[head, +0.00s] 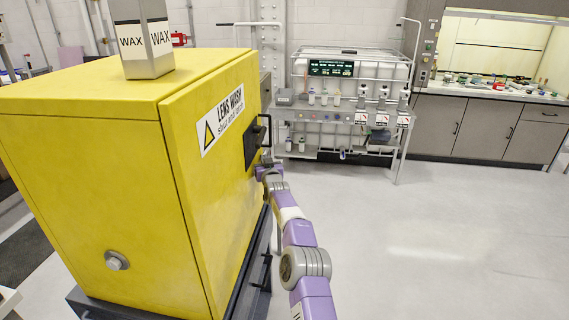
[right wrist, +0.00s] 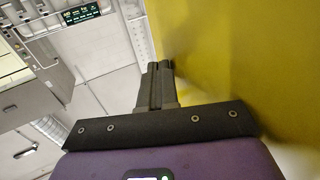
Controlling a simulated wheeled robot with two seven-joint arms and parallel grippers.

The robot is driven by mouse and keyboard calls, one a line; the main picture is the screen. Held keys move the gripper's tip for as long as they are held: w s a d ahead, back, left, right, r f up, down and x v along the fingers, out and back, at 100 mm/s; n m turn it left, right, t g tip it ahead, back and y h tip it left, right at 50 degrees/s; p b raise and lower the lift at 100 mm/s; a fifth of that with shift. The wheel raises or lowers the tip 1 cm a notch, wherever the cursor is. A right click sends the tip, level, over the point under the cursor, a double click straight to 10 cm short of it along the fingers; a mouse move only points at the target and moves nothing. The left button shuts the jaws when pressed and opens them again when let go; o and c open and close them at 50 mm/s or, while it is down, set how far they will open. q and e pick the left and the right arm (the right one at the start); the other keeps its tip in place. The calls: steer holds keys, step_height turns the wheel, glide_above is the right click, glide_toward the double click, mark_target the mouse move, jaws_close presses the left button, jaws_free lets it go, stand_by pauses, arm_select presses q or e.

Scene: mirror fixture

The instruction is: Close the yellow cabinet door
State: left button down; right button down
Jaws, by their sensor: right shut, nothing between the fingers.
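The yellow cabinet (head: 90,150) stands at the left in the head view. Its door (head: 205,200) is the right-hand face, with a "LENS WASH" label (head: 221,119) and a dark latch handle (head: 255,141). The door lies close to the cabinet body; I cannot tell whether it is fully flush. My right gripper (head: 266,162) is by the door's far edge, just below the handle, partly hidden. In the right wrist view its fingers (right wrist: 157,82) are together and empty, beside a blurred yellow surface (right wrist: 235,60). I cannot tell whether they touch it. My left gripper is out of view.
A silver "WAX" canister (head: 146,40) stands on top of the cabinet. A dark stand (head: 250,270) is under it. A white-framed rack with bottles (head: 340,105) and grey counter cabinets (head: 480,128) stand at the back. The floor (head: 430,240) at the right is clear.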

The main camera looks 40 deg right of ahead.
steer(key=s+d+p, duration=0.1)
steer(key=s+d, duration=0.7)
steer(key=s, duration=0.3)
steer(key=shift+s+p, duration=0.15)
steer(key=shift+p, duration=0.15)
steer(key=shift+d, duration=0.1)
